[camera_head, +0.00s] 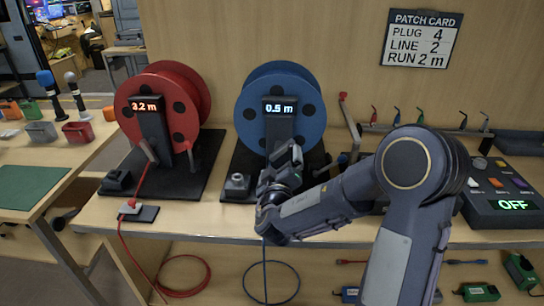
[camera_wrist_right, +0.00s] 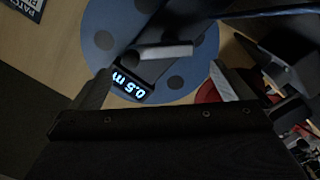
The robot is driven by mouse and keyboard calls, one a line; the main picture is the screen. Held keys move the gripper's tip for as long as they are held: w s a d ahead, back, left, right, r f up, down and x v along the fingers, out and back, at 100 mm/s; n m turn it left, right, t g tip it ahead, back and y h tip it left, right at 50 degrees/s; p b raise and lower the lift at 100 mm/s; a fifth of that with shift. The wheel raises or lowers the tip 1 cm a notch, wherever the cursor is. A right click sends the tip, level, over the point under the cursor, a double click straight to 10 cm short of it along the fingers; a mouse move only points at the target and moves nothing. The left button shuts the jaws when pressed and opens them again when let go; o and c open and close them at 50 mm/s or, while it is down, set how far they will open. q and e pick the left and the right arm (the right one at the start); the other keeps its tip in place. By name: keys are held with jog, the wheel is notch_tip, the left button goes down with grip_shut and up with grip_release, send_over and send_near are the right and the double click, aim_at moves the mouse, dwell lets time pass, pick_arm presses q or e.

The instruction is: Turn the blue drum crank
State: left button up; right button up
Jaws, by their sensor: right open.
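The blue drum (camera_head: 250,100) stands on a black base on the bench, with a lit "0.5 m" display (camera_head: 279,108) on its front post. My right gripper (camera_head: 283,160) is in front of the drum's lower part and hides its crank in the head view. In the right wrist view the blue drum (camera_wrist_right: 100,22) fills the upper middle, and a light grey bar, seemingly the crank handle (camera_wrist_right: 165,51), shows between and beyond the fingers. The right gripper (camera_wrist_right: 160,84) is open, its fingers apart on either side of the bar. I cannot tell whether they touch it. My left gripper is not in view.
A red drum (camera_head: 165,85) reading "3.2 m" stands to the left, its grey crank (camera_head: 148,150) facing forward. A patch card (camera_head: 422,38) hangs on the wall. A control box (camera_head: 503,195) showing "OFF" is at right. A blue cable loop (camera_head: 271,283) lies below the bench edge.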

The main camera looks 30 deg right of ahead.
aim_at(280, 151)
jog(key=shift+w+r, duration=0.1)
jog(key=shift+w, duration=0.3)
jog(key=p+x, duration=0.2)
jog(key=x, duration=0.5)
jog(key=shift+d, duration=0.1)
